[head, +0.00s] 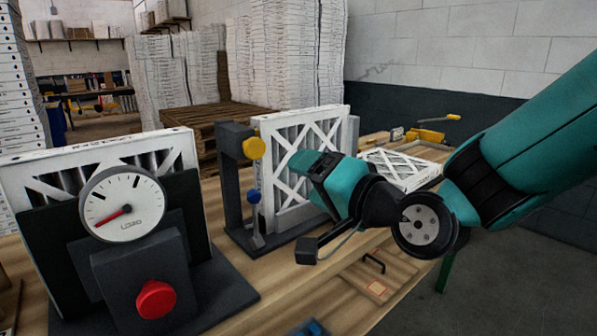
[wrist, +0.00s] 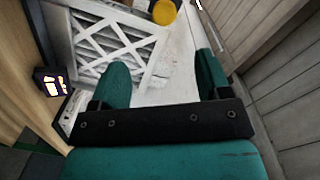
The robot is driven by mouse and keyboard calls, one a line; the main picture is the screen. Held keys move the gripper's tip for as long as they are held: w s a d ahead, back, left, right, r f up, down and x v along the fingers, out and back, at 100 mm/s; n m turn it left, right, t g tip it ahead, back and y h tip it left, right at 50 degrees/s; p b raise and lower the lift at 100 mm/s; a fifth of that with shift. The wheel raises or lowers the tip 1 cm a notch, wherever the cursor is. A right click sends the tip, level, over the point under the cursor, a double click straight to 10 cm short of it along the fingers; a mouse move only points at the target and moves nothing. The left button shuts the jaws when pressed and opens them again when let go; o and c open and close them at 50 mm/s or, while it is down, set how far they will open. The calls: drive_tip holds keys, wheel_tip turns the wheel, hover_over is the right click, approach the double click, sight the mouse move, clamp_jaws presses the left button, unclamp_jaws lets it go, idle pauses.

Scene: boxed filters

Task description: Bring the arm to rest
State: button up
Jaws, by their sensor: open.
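My gripper (head: 316,178) is at the end of my teal arm, over the workbench, in front of a white boxed filter (head: 274,132) standing upright in a dark stand (head: 232,165). In the wrist view my gripper (wrist: 160,82) has its two teal fingers wide apart. I see nothing held between them. The filter's white lattice (wrist: 112,45) shows beyond and beside the left finger in that view. In the head view the arm covers part of the filter, and I cannot tell whether the gripper touches it.
A gauge (head: 123,204) and red button (head: 155,299) stand at the front left, before another upright filter (head: 170,150). The stand carries a yellow knob (head: 254,147). Another filter (head: 400,168) lies flat behind my arm. Stacked boxes (head: 285,55) fill the back.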

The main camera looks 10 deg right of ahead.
drive_tip(key=s+d+f+n+g+h, duration=0.2)
drive_tip(key=s+n+g, duration=0.2)
drive_tip(key=s, duration=0.3)
drive_tip(key=s+d+f+n+g+h, duration=0.2)
drive_tip(key=s+d+n+g, duration=0.1)
drive_tip(key=s, duration=0.4)
drive_tip(key=s+d+f+n+g+h+p, duration=0.1)
drive_tip(key=s+d+f+n+g, duration=0.1)
drive_tip(key=s+n+g, duration=0.2)
drive_tip(key=s+g, duration=0.3)
drive_tip(key=shift+d+n+h, duration=0.4)
drive_tip(key=shift+f, duration=0.1)
drive_tip(key=t+y+p, duration=0.1)
drive_tip(key=t+y, duration=0.5)
drive_tip(key=t, duration=0.9)
approach(257, 149)
drive_tip(key=p+x, duration=0.4)
drive_tip(key=x, duration=0.1)
drive_tip(key=p+x, duration=0.4)
drive_tip(key=p, duration=0.1)
drive_tip(key=shift+w+a, duration=0.25)
drive_tip(key=shift+w, duration=0.1)
drive_tip(key=shift+w+a+f+p, duration=0.2)
drive_tip(key=shift+w+a+p, duration=0.15)
drive_tip(key=shift+w, duration=0.2)
